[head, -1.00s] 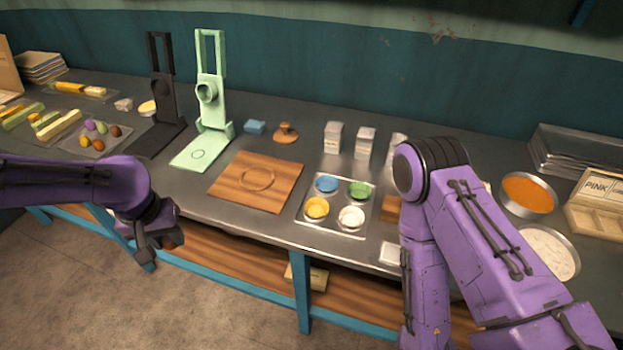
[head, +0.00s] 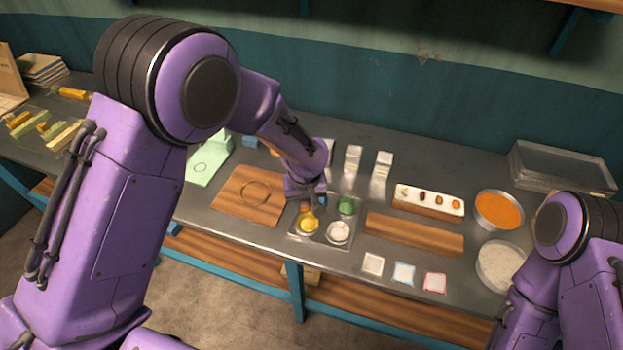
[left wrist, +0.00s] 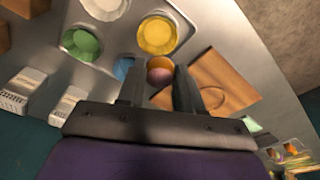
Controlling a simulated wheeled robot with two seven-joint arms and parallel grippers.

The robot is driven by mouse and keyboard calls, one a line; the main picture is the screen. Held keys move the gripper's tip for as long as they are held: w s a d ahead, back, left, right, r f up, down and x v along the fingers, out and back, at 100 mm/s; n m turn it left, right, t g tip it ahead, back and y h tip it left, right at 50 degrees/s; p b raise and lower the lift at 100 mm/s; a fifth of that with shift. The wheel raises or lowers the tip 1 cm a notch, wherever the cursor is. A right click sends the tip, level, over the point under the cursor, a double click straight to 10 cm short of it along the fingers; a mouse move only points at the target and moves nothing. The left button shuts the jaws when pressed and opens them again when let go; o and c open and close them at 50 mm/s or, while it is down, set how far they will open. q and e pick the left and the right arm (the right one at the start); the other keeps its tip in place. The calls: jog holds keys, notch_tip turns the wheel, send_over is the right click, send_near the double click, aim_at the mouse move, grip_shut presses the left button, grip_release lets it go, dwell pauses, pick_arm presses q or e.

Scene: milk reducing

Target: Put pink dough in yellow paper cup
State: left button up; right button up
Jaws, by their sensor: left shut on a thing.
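My left gripper (head: 307,204) is over the upper left part of the metal tray (head: 350,240). In the left wrist view its two dark fingers (left wrist: 160,88) are shut on a round ball of pink dough (left wrist: 160,70), which looks orange-pink with a purplish side. The yellow paper cup (head: 309,225) sits in the front left of the tray. It also shows in the left wrist view (left wrist: 157,35), just beyond the dough. The ball appears apart from the cup; its height above the tray is unclear. My right gripper is out of view.
The tray also has a green cup (head: 347,206), a white cup (head: 339,232) and a blue cup (left wrist: 123,67), hidden in the head view. A wooden board (head: 240,205) lies left of the tray. A wooden block (head: 415,235) and small cartons (head: 353,158) stand nearby.

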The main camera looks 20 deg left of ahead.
aim_at(308, 225)
pick_arm(q)
jog(key=shift+s+d+r, duration=0.1)
jog(key=shift+d+r, duration=0.2)
jog(key=shift+d, duration=0.05)
jog(key=shift+d+f, duration=0.1)
jog(key=shift+f, duration=0.15)
notch_tip(308, 225, down, 2)
jog(key=shift+f, duration=0.1)
notch_tip(308, 225, down, 2)
jog(key=shift+f+b, duration=0.15)
jog(key=shift+b, duration=1)
jog(key=shift+f, duration=0.65)
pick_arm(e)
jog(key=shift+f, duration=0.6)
pick_arm(q)
jog(key=shift+r, duration=0.1)
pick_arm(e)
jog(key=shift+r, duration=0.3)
